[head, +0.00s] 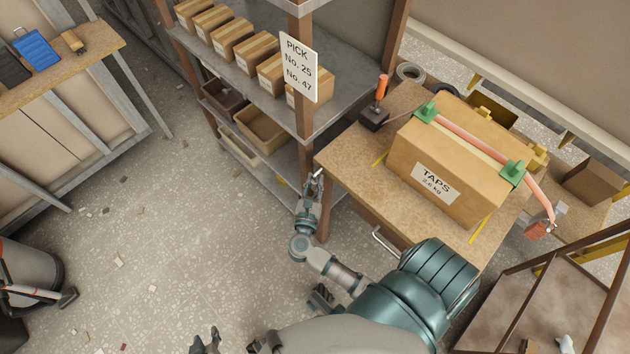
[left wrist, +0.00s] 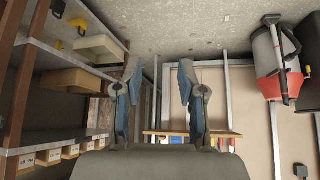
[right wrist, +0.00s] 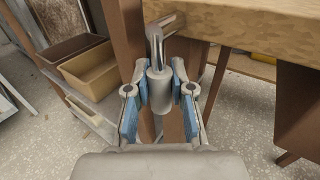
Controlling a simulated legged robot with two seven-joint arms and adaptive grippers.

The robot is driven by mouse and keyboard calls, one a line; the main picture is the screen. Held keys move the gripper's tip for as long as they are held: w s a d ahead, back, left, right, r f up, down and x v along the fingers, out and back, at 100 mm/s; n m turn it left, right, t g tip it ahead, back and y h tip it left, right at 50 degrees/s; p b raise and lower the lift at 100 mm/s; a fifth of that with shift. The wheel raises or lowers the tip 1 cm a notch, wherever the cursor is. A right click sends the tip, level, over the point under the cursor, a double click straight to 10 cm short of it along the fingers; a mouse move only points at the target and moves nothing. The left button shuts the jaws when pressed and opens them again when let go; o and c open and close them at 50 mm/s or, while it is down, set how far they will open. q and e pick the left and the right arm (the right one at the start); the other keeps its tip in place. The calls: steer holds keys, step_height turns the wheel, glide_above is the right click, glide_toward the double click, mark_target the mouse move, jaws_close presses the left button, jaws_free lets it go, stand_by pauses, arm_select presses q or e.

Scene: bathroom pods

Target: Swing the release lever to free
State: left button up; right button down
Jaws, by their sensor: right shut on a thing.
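A lever with a bent metal rod and a grey cylindrical grip (right wrist: 157,88) stands at the wooden table's edge in the right wrist view. My right gripper (right wrist: 159,92) has its blue-padded fingers on both sides of the grip and is shut on it. In the head view my right gripper (head: 315,183) is at the table's left corner, and the lever is mostly hidden by it. My left gripper (left wrist: 160,85) is open and empty, with its fingers wide apart. In the head view it shows low down, at the bottom edge (head: 205,343).
A cardboard box (head: 450,165) marked TAPS sits on the table (head: 345,165) under a pink strap with green corner pieces. A black block with an orange handle (head: 381,88) stands beside it. A shelf post (head: 308,120) is close left of my right gripper. Floor (head: 180,230) lies open at left.

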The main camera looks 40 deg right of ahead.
arm_select(q)
steer(key=shift+a, duration=0.1)
